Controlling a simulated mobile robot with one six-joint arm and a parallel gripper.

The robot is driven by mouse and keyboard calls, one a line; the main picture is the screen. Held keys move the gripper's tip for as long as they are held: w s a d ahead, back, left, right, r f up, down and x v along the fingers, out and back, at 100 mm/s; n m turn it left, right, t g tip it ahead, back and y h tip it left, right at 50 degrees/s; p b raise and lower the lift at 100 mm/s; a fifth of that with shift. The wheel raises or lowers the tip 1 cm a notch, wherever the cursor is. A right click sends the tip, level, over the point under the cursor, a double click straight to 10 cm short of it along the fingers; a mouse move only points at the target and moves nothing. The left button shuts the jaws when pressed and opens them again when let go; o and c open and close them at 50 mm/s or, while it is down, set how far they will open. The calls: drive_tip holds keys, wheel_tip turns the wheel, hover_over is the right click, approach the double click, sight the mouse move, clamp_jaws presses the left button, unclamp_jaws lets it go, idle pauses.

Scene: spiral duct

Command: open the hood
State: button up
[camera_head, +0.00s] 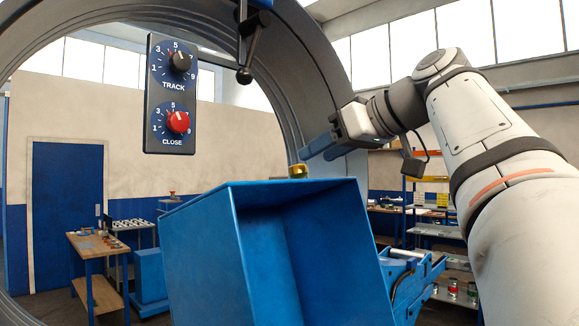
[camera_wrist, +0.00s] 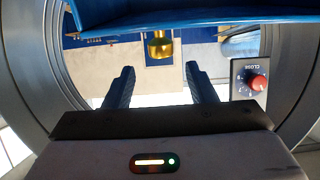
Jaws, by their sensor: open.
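The blue hood (camera_head: 205,255), a large open-fronted box shape, fills the lower middle of the head view. Its edge crosses the top of the wrist view (camera_wrist: 220,16). A brass knob (camera_head: 298,171) shows just above the hood's far top edge. In the wrist view the knob (camera_wrist: 159,46) hangs below the blue edge, beyond and between my fingertips. My gripper (camera_head: 310,150) is above and slightly right of the knob in the head view. Its two fingers stand apart with nothing between them (camera_wrist: 160,78). The knob and fingers do not appear to touch.
A dark panel (camera_head: 171,95) with a TRACK dial and a red CLOSE dial (camera_head: 178,122) hangs at the upper left. A large grey ring (camera_head: 318,80) arches around the work area. A blue hinged mechanism (camera_head: 412,275) sits right of the hood. A workbench (camera_head: 95,245) stands behind left.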

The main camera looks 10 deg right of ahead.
sight(298, 165)
drive_tip(key=p+x, duration=0.1)
drive_tip(key=x, duration=0.5)
drive_tip(key=shift+w+a+f, duration=0.15)
drive_tip(key=shift+a, duration=0.15)
drive_tip(key=shift+c, duration=0.2)
drive_tip(key=shift+w, duration=0.1)
clamp_jaws()
